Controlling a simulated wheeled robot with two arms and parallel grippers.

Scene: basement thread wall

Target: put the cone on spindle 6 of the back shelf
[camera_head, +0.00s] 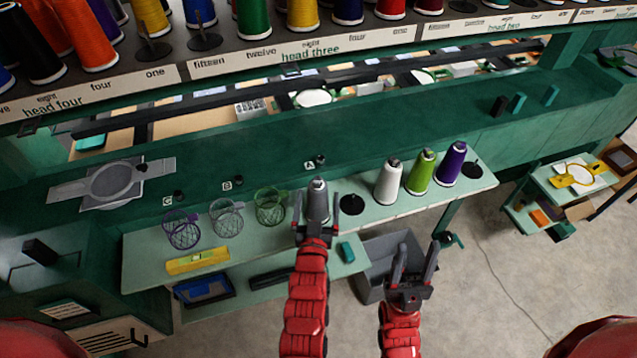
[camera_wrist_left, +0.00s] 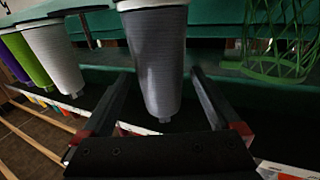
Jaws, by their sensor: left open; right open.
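A grey cone (camera_head: 318,193) stands on the pale green shelf (camera_head: 374,222). My left gripper (camera_head: 315,209) is open with its fingers on either side of it; the left wrist view shows the grey cone (camera_wrist_left: 157,60) between the spread fingers. Right of it are an empty black spindle (camera_head: 352,204), then a white cone (camera_head: 387,184), a green cone (camera_head: 419,174), a purple cone (camera_head: 450,165) and another empty spindle (camera_head: 472,169). My right gripper (camera_head: 417,256) is open and empty in front of the shelf. No spindle number is readable on this shelf.
A purple wire basket (camera_head: 183,233), a grey one (camera_head: 227,220) and a green one (camera_head: 270,208) stand left of the grey cone. A yellow level (camera_head: 198,260) lies before them. A grey bin (camera_head: 375,253) sits below. The upper rack (camera_head: 340,44) holds several cones and labels.

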